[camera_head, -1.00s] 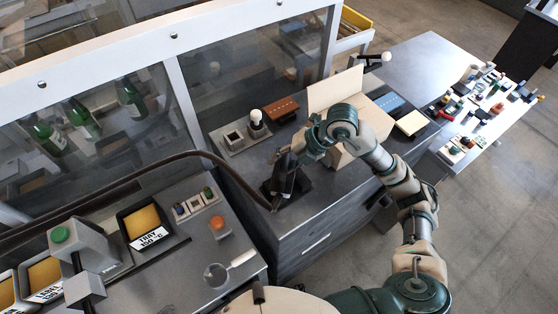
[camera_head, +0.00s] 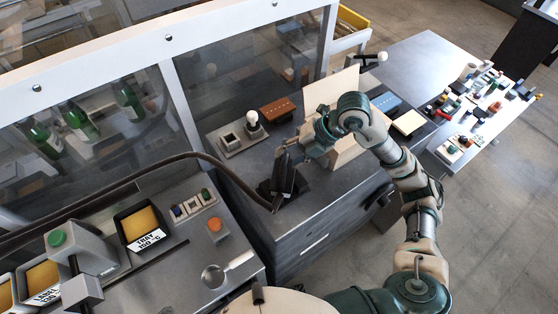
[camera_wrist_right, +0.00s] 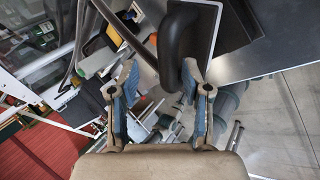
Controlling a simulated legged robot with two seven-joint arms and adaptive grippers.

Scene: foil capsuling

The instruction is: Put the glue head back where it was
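The black glue head (camera_head: 286,174) stands upright in a dark holder at the front left of the middle counter. A dark hose (camera_head: 215,157) runs to it from the left. In the right wrist view its black curved handle (camera_wrist_right: 175,45) lies just ahead of my fingertips, nearer the right-hand finger. My right gripper (camera_head: 287,148) is close to the top of the glue head. In the wrist view its blue-padded fingers (camera_wrist_right: 160,70) are spread apart with nothing clamped between them. Whether one finger touches the handle I cannot tell. My left gripper is not in view.
An open cardboard box (camera_head: 335,92) stands behind my right arm. A fixture with a white bulb-shaped piece (camera_head: 252,119) and an orange-brown block (camera_head: 277,110) lie beyond the glue head. A glazed frame (camera_head: 170,75) borders the counter at the back.

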